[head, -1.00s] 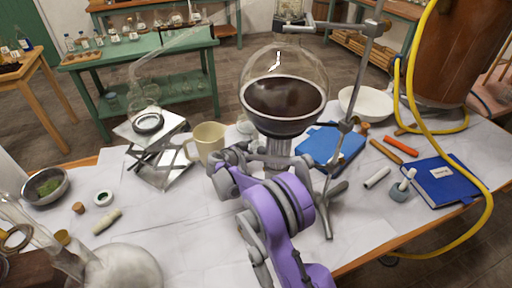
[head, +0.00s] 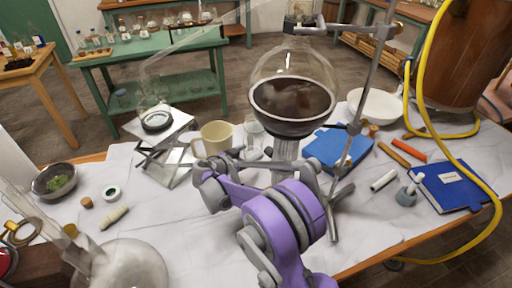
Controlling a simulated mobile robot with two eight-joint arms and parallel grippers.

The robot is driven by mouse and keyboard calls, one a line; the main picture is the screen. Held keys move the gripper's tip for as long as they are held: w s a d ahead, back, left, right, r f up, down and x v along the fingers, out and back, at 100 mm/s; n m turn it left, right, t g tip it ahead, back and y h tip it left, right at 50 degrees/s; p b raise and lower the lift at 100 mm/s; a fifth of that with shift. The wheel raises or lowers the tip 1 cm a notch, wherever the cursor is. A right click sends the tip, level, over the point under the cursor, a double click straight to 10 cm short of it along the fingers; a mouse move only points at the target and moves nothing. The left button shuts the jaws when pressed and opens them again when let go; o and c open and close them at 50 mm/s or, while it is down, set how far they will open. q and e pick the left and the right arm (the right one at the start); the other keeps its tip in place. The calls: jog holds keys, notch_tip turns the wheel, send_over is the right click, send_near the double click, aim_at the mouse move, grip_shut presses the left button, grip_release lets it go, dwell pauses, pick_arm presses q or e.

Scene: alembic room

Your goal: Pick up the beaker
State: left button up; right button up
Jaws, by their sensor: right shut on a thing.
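The clear glass beaker (head: 254,136) stands out just behind my right gripper (head: 248,157), between the cream mug and the big round flask. Its lower part is hidden by the gripper. My right gripper is shut on the beaker; its fingertips are partly hidden by its own wrist. I cannot tell whether the beaker's base touches the white tabletop. My left gripper is not in view.
The cream mug (head: 214,137) stands close on the left, beside a mirrored lab jack (head: 160,160). The round flask of dark liquid (head: 292,98) and its metal stand (head: 368,75) are close on the right.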

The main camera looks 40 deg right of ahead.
jog(key=shift+s+a, duration=0.45)
jog(key=shift+a, duration=1.1)
jog(key=shift+s+a, duration=0.45)
jog(key=shift+a, duration=1.1)
jog(key=shift+s+a, duration=0.45)
jog(key=shift+a, duration=1.1)
